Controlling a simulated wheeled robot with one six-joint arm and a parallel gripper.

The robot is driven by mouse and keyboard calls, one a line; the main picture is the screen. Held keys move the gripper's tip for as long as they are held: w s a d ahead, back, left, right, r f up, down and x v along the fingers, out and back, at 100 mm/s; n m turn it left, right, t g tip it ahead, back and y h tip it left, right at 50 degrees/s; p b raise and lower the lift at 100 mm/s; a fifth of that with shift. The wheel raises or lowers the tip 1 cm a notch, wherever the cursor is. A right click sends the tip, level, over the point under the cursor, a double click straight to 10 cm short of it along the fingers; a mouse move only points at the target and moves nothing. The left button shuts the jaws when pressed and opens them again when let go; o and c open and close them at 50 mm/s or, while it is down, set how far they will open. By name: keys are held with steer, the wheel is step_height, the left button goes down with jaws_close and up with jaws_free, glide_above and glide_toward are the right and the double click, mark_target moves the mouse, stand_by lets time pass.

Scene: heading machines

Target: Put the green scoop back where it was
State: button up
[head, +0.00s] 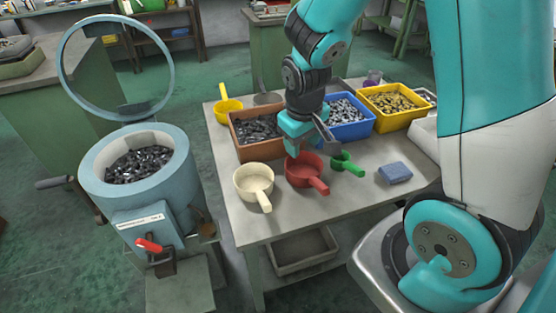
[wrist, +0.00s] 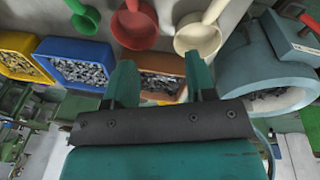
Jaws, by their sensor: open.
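The green scoop (head: 347,164) lies on the table to the right of the red scoop (head: 305,170), its handle pointing to the lower right. It also shows at the top left of the wrist view (wrist: 84,18). My gripper (head: 305,148) is above the table, between the brown bin (head: 247,152) and the red scoop, left of the green scoop and apart from it. In the wrist view my gripper's two teal fingers (wrist: 160,84) are spread apart, with nothing held between them.
A cream scoop (head: 254,182) and a blue block (head: 394,173) are at the table's front. Blue (head: 350,130) and yellow (head: 398,122) bins of parts and a yellow scoop (head: 227,110) are behind. A round hopper (head: 180,185) with an open lid ring stands left. Bare tabletop (head: 300,215) lies in front.

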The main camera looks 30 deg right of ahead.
steer(key=s+a+r+n+g+y, duration=0.1)
steer(key=s+a+r+n+y, duration=0.4)
steer(key=s+a+r, duration=0.9)
steer(key=s+a+n, duration=0.1)
steer(key=a, duration=0.2)
steer(key=shift+s+r+y, duration=0.3)
steer(key=shift+s, duration=0.1)
steer(key=shift+c, duration=0.7)
steer(key=shift+a, duration=0.15)
